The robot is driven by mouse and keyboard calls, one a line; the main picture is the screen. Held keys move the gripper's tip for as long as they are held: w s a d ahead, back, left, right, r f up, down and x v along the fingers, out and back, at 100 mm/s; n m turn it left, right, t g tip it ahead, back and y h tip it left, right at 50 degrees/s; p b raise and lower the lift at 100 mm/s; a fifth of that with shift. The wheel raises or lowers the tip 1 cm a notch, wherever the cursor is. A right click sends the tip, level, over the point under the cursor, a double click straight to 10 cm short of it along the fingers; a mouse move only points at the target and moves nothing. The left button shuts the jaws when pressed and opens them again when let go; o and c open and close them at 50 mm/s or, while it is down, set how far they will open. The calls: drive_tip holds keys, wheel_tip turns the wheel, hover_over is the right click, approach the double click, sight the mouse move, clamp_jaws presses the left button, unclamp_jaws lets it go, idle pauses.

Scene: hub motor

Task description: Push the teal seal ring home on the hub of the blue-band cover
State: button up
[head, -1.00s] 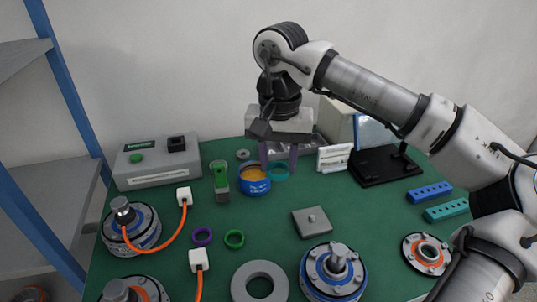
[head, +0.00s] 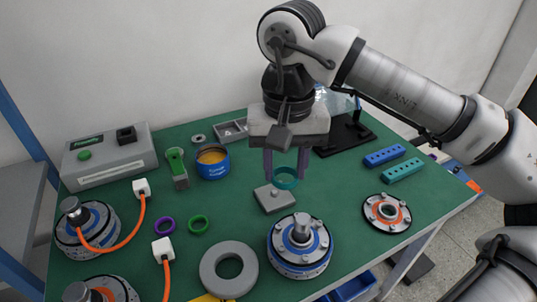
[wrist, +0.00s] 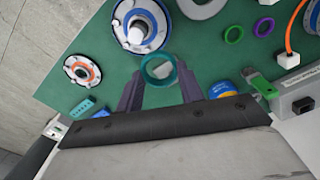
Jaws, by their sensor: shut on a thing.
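The teal seal ring (head: 285,178) is between the fingertips of my gripper (head: 285,176), held off the bench above a grey square block. The wrist view also shows the ring (wrist: 158,69) between the two purple-grey fingers of my gripper (wrist: 160,72). A blue-band cover (head: 284,247) with an upright silver hub (head: 301,228) sits on a round motor body at the front centre. Ring and hub are apart; the ring is behind the hub in the head view. The cover also shows at the top of the wrist view (wrist: 124,14). No ring shows on its hub.
The grey block (head: 272,200) with a knob lies below the ring. An orange-band cover (head: 386,213) lies to the right. A large grey ring (head: 211,282), purple ring (head: 165,225) and green ring (head: 198,224) lie to the left. Another blue-banded unit (head: 104,222) has an orange cable.

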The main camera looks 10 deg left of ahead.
drive_tip(key=s+d, duration=0.2)
drive_tip(key=d, duration=0.2)
drive_tip(key=b, duration=0.3)
hover_over(303, 218)
wheel_tip(303, 218, down, 4)
drive_tip(key=shift+f, duration=0.1)
drive_tip(key=shift+f+b, duration=0.9)
drive_tip(key=shift+b, duration=0.1)
drive_tip(key=shift+f+b, duration=1.05)
drive_tip(key=shift+f, duration=0.15)
drive_tip(key=shift+f+b, duration=0.85)
drive_tip(key=shift+f, duration=0.05)
drive_tip(key=shift+f+b, duration=0.7)
drive_tip(key=shift+b, duration=0.05)
